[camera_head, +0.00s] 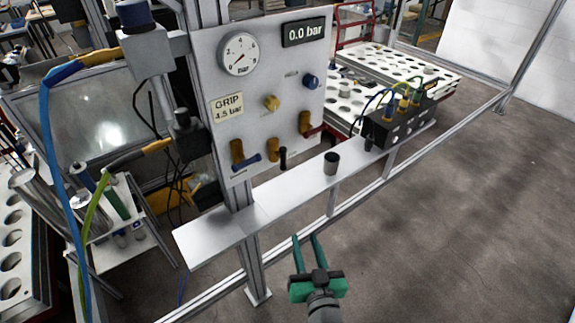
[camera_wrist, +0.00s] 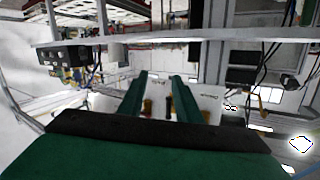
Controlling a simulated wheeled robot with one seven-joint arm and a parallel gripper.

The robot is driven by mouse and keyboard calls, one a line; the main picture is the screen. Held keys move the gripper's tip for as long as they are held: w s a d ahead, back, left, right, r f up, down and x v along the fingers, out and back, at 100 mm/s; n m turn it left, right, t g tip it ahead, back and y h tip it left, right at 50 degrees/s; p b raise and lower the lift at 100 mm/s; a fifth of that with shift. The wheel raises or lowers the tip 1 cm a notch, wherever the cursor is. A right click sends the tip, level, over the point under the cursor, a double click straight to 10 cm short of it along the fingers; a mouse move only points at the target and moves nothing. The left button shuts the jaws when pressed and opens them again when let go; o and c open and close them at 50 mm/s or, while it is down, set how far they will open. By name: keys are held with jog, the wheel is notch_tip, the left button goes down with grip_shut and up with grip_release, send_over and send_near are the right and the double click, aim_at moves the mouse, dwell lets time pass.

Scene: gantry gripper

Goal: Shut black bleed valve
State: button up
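The black bleed valve (camera_head: 283,158) is the middle one of three valves low on a light grey panel (camera_head: 210,60). Its black lever hangs about straight down beside a brass-yellow body (camera_head: 272,147). In the wrist view, which looks upside down, a small dark lever (camera_wrist: 168,107) shows between my fingers. My gripper (camera_head: 306,238) is green, with two long fingers held apart and nothing between them. It is in front of and below the panel, clear of the valve, with the shelf edge between. My fingers also show in the wrist view (camera_wrist: 160,76).
A blue-lever valve (camera_head: 238,152) sits left of the black one, a red-lever valve (camera_head: 305,123) to the right. A metal shelf (camera_head: 255,208) juts out under the panel, carrying a dark cup (camera_head: 331,163) and a black connector block (camera_head: 400,125). The display (camera_head: 304,31) reads 0.0 bar.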

aim_at(284, 161)
jog(key=w+r+n+y, duration=0.2)
jog(key=w+r+y, duration=0.1)
jog(key=r, duration=0.4)
jog(key=w+r+n+y, duration=0.2)
jog(key=w+r+n, duration=0.15)
jog(key=r, duration=0.35)
jog(key=shift+m, duration=0.35)
jog(key=x, duration=1)
jog(key=shift+w+a+f, duration=0.1)
jog(key=shift+w+a, duration=0.15)
jog(key=shift+w, duration=0.05)
grip_shut()
